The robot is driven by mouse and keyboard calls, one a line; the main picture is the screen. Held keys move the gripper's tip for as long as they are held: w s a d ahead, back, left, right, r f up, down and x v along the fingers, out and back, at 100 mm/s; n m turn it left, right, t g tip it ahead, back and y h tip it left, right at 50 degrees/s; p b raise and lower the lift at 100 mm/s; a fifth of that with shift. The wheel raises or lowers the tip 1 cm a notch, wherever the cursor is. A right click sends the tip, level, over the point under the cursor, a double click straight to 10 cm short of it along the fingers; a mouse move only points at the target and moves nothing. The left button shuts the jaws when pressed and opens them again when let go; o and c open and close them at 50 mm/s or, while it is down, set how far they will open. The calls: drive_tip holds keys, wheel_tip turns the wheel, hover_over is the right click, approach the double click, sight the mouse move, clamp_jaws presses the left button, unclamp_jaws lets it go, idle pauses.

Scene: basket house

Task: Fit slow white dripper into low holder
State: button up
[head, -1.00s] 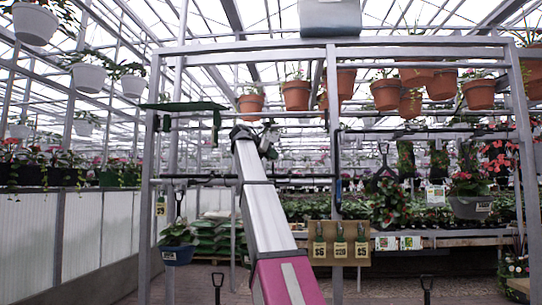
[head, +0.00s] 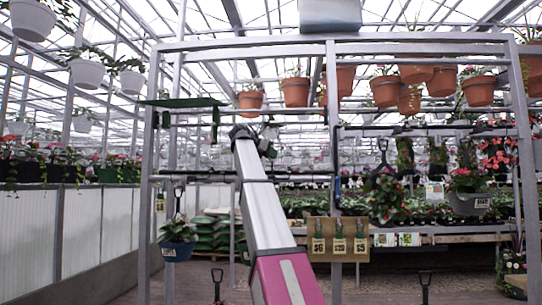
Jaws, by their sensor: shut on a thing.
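My gripper (head: 266,145) is at the far end of my raised arm, left of the picture's middle, in front of the metal frame's upper part. It is small and dark here and partly hidden behind the arm's end. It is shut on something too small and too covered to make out. I cannot pick out the white dripper or the low holder for certain. A brown board (head: 338,257) with several green items and price tags hangs low on the frame, right of my arm.
A grey metal frame (head: 331,150) spans the view, with crossbars close around my arm. Terracotta pots (head: 296,92) hang along its top, and a grey box (head: 330,16) sits above. A blue pot (head: 178,250) hangs low left. Dark handles (head: 425,283) rise near the floor.

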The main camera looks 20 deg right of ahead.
sight(271, 161)
drive_tip(key=shift+f, duration=0.15)
drive_tip(key=shift+f, duration=1.3)
drive_tip(key=shift+f, duration=0.1)
drive_tip(key=shift+f, duration=1.35)
drive_tip(key=o, duration=0.8)
drive_tip(key=v, duration=1)
drive_tip(key=shift+s+a, duration=0.2)
drive_tip(key=shift+a, duration=0.2)
